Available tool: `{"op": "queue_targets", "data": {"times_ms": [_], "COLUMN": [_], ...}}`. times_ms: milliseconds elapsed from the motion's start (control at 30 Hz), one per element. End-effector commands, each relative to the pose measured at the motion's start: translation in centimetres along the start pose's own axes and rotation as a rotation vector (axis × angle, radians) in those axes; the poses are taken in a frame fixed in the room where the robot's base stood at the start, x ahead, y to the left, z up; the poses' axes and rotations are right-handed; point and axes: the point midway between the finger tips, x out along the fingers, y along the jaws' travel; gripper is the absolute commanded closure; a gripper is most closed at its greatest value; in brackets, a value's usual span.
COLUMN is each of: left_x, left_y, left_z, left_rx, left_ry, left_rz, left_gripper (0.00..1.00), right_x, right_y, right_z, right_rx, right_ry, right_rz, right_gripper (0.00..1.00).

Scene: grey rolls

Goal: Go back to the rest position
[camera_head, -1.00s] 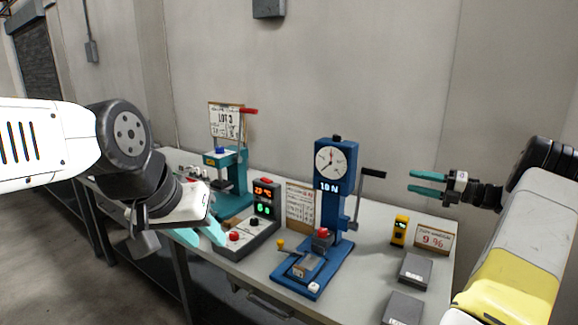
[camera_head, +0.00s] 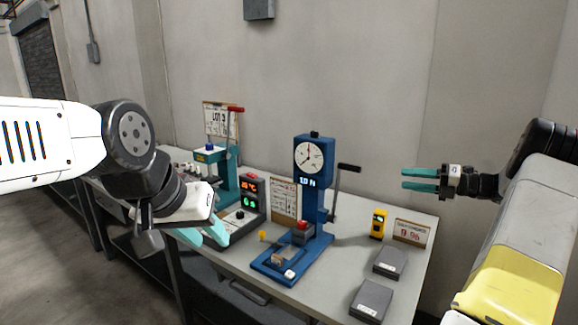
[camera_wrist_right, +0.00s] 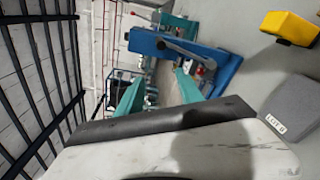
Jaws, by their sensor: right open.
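My left gripper (camera_head: 205,238) hangs low in front of the table's left part, beside the control box with lit displays. Its teal fingers are apart, and I see nothing between them. My right gripper (camera_head: 404,179) points left, raised in front of the wall to the right of the blue press. Its two teal fingers are parallel with an empty gap. In the right wrist view the open fingers (camera_wrist_right: 155,90) show with nothing held; the blue press lies beyond them.
A wall stands behind.

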Motion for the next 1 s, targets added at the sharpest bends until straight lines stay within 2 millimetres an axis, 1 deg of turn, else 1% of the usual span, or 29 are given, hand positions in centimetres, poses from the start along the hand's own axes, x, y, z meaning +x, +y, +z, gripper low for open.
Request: {"op": "queue_targets", "data": {"times_ms": [33, 167, 267, 367, 467, 567, 600, 667, 700, 767, 800, 867, 900, 967, 1000], "left_x": [0.0, 0.0, 0.0, 0.0, 0.0, 0.0, 0.0, 0.0, 0.0, 0.0, 0.0, 0.0, 0.0, 0.0, 0.0], "left_y": [0.0, 0.0, 0.0, 0.0, 0.0, 0.0, 0.0, 0.0, 0.0, 0.0, 0.0, 0.0, 0.0, 0.0, 0.0], "left_z": [0.0, 0.0, 0.0, 0.0, 0.0, 0.0, 0.0, 0.0, 0.0, 0.0, 0.0, 0.0, 0.0, 0.0, 0.0], "left_rx": [0.000, -0.001, -0.001, -0.001, 0.000, 0.000, -0.001, -0.001, -0.001, -0.001, 0.000, -0.001, 0.000, 0.000, 0.000], "left_ry": [0.000, 0.000, 0.000, 0.000, 0.000, 0.000, 0.000, 0.000, 0.000, 0.000, 0.000, 0.000, 0.000, 0.000, 0.000], "left_rz": [0.000, 0.000, 0.000, 0.000, 0.000, 0.000, 0.000, 0.000, 0.000, 0.000, 0.000, 0.000, 0.000, 0.000, 0.000], "left_gripper": [0.64, 0.64, 0.64, 0.64, 0.64, 0.64, 0.64, 0.64, 0.64, 0.64, 0.64, 0.64, 0.64, 0.64, 0.64], "right_x": [0.8, 2.5, 4.1, 5.7, 7.2, 8.7, 9.0, 9.2, 9.1, 8.9, 8.6, 8.0, 7.5, 6.6, 6.0], "right_y": [0.8, 2.7, 4.5, 6.6, 9.2, 12.4, 13.6, 15.2, 16.2, 17.6, 18.4, 19.5, 20.1, 20.9, 21.3], "right_z": [-0.3, -1.5, -2.9, -4.6, -7.1, -10.7, -12.3, -14.8, -16.4, -18.7, -20.2, -22.4, -23.8, -25.8, -27.0], "right_rx": [-0.034, -0.146, -0.260, -0.401, -0.590, -0.851, -0.968, -1.144, -1.263, -1.444, -1.566, -1.749, -1.872, -2.055, -2.177], "right_ry": [0.024, 0.089, 0.157, 0.240, 0.348, 0.497, 0.562, 0.661, 0.727, 0.825, 0.891, 0.989, 1.055, 1.154, 1.218], "right_rz": [-0.010, -0.048, -0.081, -0.113, -0.144, -0.164, -0.167, -0.162, -0.154, -0.135, -0.116, -0.081, -0.052, 0.000, 0.039], "right_gripper": [0.57, 0.57, 0.57, 0.57, 0.57, 0.57, 0.57, 0.57, 0.57, 0.57, 0.57, 0.57, 0.57, 0.57, 0.57]}}
